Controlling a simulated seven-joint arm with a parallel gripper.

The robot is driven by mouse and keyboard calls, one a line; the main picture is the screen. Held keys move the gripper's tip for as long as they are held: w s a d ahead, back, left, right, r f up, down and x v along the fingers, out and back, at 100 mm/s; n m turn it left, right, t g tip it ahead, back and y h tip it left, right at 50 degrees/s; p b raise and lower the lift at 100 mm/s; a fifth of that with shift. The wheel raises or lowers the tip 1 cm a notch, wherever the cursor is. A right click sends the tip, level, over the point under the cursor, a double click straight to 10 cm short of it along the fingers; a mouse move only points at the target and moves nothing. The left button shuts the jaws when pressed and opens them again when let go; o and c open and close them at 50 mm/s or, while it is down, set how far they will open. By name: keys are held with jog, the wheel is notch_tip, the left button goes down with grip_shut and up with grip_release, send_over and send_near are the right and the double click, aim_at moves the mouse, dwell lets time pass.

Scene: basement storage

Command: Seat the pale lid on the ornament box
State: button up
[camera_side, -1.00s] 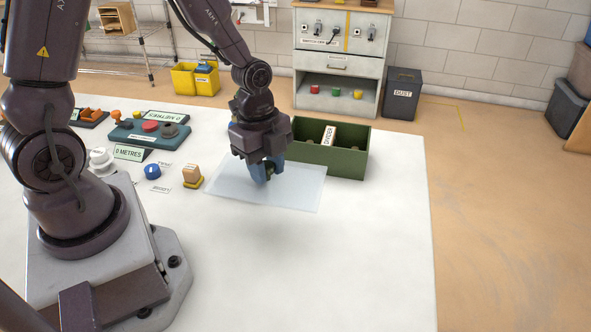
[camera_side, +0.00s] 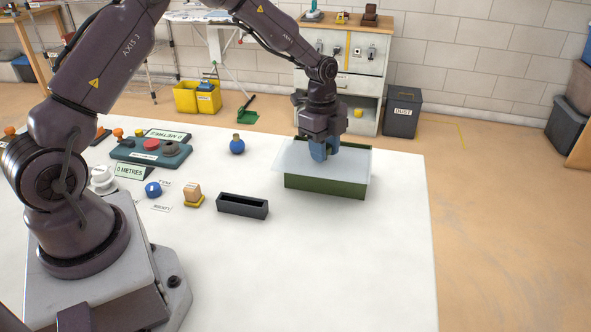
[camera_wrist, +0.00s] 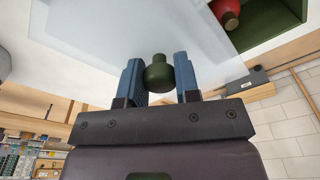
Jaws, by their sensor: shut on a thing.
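The pale lid (camera_side: 290,158) is a thin translucent sheet, also in the wrist view (camera_wrist: 110,35). It lies over the green ornament box (camera_side: 325,186) in the side view, about level. My gripper (camera_side: 325,150) points down above it, its blue fingers shut on the lid's dark green knob (camera_wrist: 157,75). The lid's left edge overhangs the box's left side. In the wrist view, part of the box (camera_wrist: 278,25) is uncovered beyond the lid's edge, with a red ornament (camera_wrist: 226,12) inside. I cannot tell whether the lid touches the rim. The divider is hidden.
A blue ornament (camera_side: 237,145) stands left of the box. An empty black tray (camera_side: 243,206) lies to the front left. The front right tabletop is clear.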

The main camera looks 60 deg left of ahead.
jog(key=w+a, duration=0.1)
jog(key=w, duration=0.1)
jog(key=w+a+r, duration=0.1)
jog(key=w+a, duration=0.1)
notch_tip(320, 180, up, 3)
jog(key=w+a, duration=0.2)
jog(key=a, duration=0.1)
jog(key=shift+s+d+f, duration=0.1)
jog(key=shift+d+f, duration=0.05)
jog(key=shift+f, duration=1.3)
jog(key=shift+d+f, duration=0.1)
jog(key=shift+f, duration=1.3)
jog(key=shift+f, duration=0.6)
jog(key=o, duration=1.5)
notch_tip(320, 180, up, 7)
